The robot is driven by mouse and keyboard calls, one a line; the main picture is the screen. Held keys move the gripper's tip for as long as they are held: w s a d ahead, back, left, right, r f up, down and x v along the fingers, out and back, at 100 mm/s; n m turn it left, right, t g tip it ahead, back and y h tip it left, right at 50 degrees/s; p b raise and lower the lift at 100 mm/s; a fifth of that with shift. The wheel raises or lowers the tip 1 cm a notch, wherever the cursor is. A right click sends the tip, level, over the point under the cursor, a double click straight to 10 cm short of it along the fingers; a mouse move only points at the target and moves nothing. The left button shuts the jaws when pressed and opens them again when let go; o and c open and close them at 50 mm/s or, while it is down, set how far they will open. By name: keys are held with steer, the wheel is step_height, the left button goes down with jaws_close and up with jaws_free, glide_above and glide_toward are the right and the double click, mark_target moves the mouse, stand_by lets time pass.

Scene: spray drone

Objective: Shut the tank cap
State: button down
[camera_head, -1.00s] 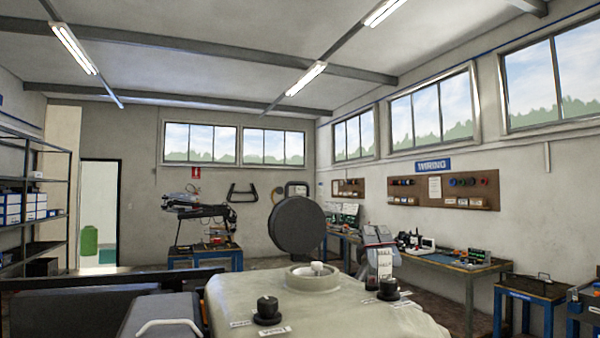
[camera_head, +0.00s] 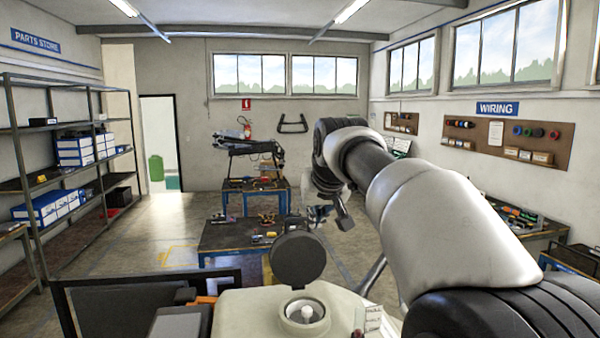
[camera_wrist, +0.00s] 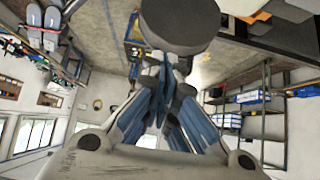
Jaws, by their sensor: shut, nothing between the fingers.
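The tank cap (camera_head: 298,258) is a round black disc. It stands open and upright at the far edge of the filler neck (camera_head: 290,312) of the pale tank (camera_head: 240,310) in the head view. The white-ringed neck is uncovered, with a white piece inside. My gripper (camera_head: 344,222) is above and to the right of the cap in the head view, apart from it. In the wrist view my gripper (camera_wrist: 165,68) is shut and empty, its blue-grey fingers together. The cap (camera_wrist: 180,22) shows just past the fingertips at the top there; I cannot tell the exact gap.
My arm crosses the right side of the head view. A dark frame (camera_head: 150,277) stands left of the tank. Behind the cap is a workbench (camera_head: 230,238) with tools. Shelving (camera_head: 45,185) lines the left wall. Open floor lies between the shelving and bench.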

steer(key=w+a+r+p, duration=0.4)
steer(key=w+r, duration=0.2)
steer(key=p, duration=0.3)
glide_above(298, 230)
steer(key=shift+t, duration=0.4)
steer(key=shift+w+a+f, duration=0.1)
steer(key=shift+w+f, duration=0.1)
steer(key=shift+f, duration=1.65)
steer(key=shift+w+f, duration=0.2)
steer(key=shift+f, duration=1.65)
steer(key=shift+s+f, duration=0.2)
steer(key=shift+s, duration=0.15)
steer(key=shift+s, duration=0.1)
steer(key=shift+f+b, duration=0.1)
steer(key=shift+b, duration=0.5)
